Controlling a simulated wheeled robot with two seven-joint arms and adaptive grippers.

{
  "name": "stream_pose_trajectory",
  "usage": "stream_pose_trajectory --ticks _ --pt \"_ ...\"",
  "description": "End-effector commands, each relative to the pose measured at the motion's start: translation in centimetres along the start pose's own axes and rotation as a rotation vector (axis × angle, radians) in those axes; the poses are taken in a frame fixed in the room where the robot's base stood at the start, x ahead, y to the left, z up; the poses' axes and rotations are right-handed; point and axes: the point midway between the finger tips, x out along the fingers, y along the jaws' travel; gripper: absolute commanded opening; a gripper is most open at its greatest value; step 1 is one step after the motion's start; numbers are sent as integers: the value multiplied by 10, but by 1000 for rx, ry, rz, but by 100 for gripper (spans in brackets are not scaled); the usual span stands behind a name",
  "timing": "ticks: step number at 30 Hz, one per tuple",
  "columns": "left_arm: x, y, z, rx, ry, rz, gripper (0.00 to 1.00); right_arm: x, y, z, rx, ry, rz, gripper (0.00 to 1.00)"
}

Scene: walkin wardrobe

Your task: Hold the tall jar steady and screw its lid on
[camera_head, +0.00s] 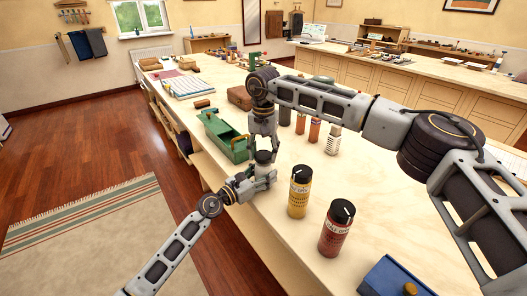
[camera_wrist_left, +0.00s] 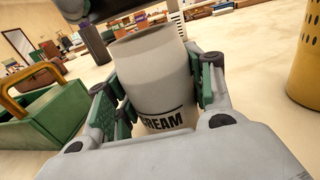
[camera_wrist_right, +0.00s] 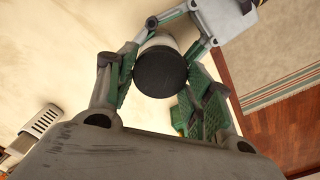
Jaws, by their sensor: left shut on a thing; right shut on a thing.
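The tall jar (camera_wrist_left: 155,75) is pale grey-white with the word CREAM on its side. It stands between the fingers of my left gripper (camera_wrist_left: 158,95), which is shut on its body; this gripper is low over the bench in the head view (camera_head: 262,180). The dark round lid (camera_wrist_right: 161,72) is between the fingers of my right gripper (camera_wrist_right: 163,82), shut on it and directly over the jar. The right gripper (camera_head: 264,148) points down from above in the head view. A dark shape lies above the jar top in the left wrist view. Whether lid and jar touch, I cannot tell.
The green toolbox (camera_head: 226,138) is close left of the grippers. A yellow can (camera_head: 299,195) and a red can (camera_head: 336,230) stand to the right, with a blue box (camera_head: 393,280) at the near edge. Small bottles (camera_head: 315,130) and a white grater-like object (camera_head: 333,140) stand behind.

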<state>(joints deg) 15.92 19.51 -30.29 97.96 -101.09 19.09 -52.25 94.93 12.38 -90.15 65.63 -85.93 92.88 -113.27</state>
Motion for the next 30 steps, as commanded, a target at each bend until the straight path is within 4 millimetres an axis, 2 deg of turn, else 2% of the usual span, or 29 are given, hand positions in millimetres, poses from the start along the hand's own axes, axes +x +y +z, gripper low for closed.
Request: stream_pose_trajectory --ticks 30 --pt "0 0 0 0 0 0 10 8 0 0 0 0 0 42"
